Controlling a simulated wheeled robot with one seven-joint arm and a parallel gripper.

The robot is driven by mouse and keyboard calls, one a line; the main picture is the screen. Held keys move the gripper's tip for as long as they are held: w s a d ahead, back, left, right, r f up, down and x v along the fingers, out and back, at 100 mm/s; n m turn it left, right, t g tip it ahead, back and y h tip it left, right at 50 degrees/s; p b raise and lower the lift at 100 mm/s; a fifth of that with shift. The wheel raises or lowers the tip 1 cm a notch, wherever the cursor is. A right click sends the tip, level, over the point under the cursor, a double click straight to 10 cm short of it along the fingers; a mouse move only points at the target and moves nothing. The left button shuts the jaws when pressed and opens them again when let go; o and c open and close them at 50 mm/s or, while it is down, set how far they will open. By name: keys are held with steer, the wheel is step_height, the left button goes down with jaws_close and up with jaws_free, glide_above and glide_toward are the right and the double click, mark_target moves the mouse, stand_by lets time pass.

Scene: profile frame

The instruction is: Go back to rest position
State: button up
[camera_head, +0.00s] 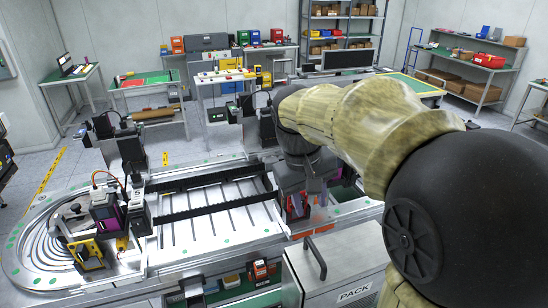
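My arm, in a tan sleeve with black joints, reaches from the right edge across the middle of the head view. Its dark end hangs down over the right part of the metal conveyor frame (215,215). My gripper (312,195) shows as small grey fingers low at the arm's end, small and partly lost against the dark and purple parts behind. I cannot tell whether it is open or shut, or whether it holds anything.
A metal cabinet marked PACK (355,292) with a dark handle stands in front. Black and purple station units (108,215) rise at the frame's left. Work tables (150,92) and a shelf rack (340,30) stand behind. Grey floor shows at the left.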

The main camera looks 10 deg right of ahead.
steer(key=s+a+f+t+y, duration=0.1)
steer(key=s+a+f, duration=0.1)
steer(key=f, duration=0.6)
steer(key=s+a+f+m+t+y, duration=0.1)
steer(key=s+a+f, duration=0.1)
steer(key=f, duration=0.7)
steer(key=shift+s+f, duration=0.3)
steer(key=shift+s, duration=0.55)
